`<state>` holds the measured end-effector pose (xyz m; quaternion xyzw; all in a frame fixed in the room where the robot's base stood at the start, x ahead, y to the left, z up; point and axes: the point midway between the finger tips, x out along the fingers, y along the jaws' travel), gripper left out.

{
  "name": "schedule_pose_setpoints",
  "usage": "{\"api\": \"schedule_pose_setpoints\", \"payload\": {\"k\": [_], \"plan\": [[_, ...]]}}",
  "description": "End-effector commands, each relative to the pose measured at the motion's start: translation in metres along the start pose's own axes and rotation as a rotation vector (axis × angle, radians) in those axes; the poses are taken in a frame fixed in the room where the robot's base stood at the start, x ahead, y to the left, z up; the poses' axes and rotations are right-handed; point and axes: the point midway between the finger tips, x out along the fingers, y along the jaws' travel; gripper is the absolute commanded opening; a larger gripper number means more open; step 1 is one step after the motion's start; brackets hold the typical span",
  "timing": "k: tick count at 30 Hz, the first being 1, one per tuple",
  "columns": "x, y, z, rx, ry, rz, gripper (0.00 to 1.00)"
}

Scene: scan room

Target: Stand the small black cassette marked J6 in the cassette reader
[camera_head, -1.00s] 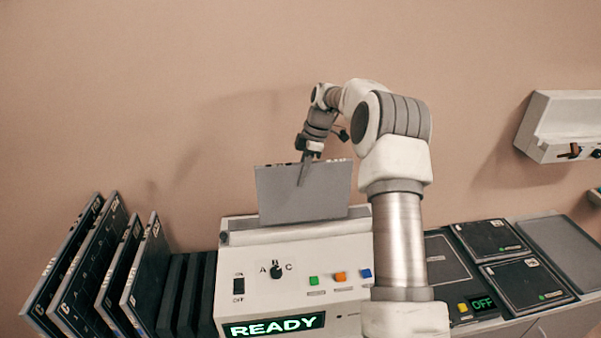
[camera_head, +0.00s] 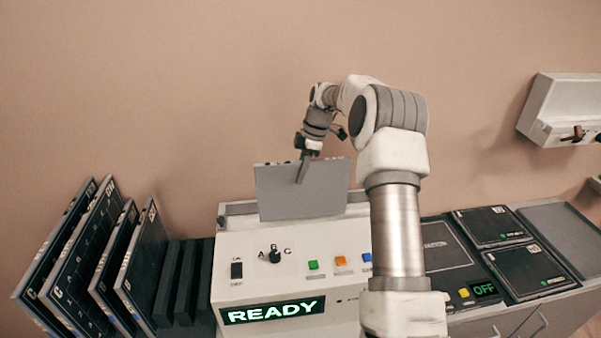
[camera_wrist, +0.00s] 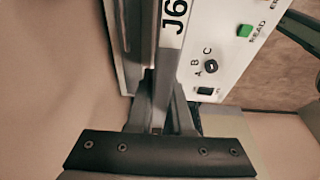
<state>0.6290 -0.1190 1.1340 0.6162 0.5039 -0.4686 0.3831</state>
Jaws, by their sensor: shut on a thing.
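My gripper (camera_head: 303,172) is shut on the upper edge of the cassette (camera_head: 285,197), a flat plate held upright whose plain grey face shows in the head view. In the wrist view its edge carries a white label reading J6 (camera_wrist: 173,22), between my fingers (camera_wrist: 160,100) and the reader. The cassette reader (camera_head: 240,250) is a white box with a READY display, a knob marked A B C and coloured buttons. The cassette's lower edge is at the reader's top. I cannot tell whether it is inside the slot. My arm hides the reader's right part.
A rack at the left holds several tilted black cassettes (camera_head: 75,250), with dark empty-looking dividers (camera_head: 185,285) beside it. At the right are a unit with an OFF display (camera_head: 484,289) and flat black panels (camera_head: 530,268). A white box (camera_head: 560,110) hangs on the wall.

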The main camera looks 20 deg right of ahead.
Motion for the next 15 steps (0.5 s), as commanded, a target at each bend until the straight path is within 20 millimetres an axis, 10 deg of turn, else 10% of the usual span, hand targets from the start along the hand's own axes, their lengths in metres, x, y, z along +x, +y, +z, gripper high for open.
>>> {"api": "schedule_pose_setpoints", "payload": {"k": [15], "plan": [[0.0032, 0.0004, 0.0008, 0.0, 0.0, 0.002, 0.0]]}}
